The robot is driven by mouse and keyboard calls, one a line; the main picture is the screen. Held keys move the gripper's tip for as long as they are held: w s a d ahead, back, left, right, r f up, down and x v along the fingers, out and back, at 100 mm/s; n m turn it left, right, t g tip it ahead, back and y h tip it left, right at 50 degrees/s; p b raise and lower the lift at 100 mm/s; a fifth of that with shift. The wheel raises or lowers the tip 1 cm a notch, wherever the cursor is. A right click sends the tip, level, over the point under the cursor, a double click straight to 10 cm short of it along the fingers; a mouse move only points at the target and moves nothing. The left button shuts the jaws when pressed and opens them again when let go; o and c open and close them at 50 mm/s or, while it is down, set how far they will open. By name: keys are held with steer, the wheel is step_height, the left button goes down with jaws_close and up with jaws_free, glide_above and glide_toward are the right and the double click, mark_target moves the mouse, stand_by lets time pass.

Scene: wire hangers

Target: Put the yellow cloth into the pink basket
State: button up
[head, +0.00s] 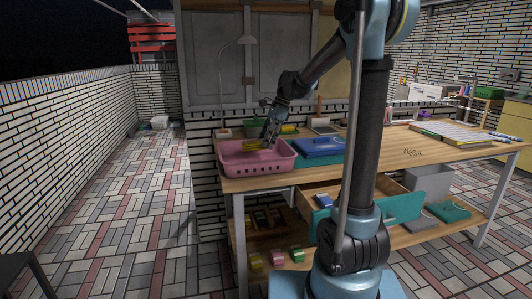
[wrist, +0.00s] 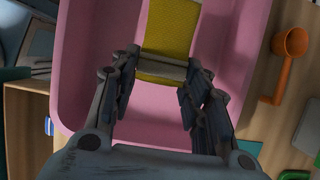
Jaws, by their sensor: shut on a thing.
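The pink basket (head: 256,165) stands on the left end of the wooden table in the head view. It also fills much of the wrist view (wrist: 85,40). The yellow cloth (wrist: 172,28) shows over the inside of the basket in the wrist view, with its near end between my fingertips. In the head view a bit of yellow (head: 250,146) shows at the basket's opening. My gripper (head: 268,140) points down at the basket. In the wrist view my gripper (wrist: 160,72) is shut on the cloth. I cannot tell whether the cloth touches the basket's floor.
A blue lidded box (head: 320,147) stands right of the basket. An orange ladle-like thing (wrist: 285,62) lies beside the basket in the wrist view. An open drawer (head: 400,212) juts out below the tabletop.

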steer(key=shift+f, duration=2.2)
steer(key=shift+f, duration=0.6)
steer(key=o, duration=1)
steer(key=shift+r, duration=0.55)
steer(key=v, duration=1.2)
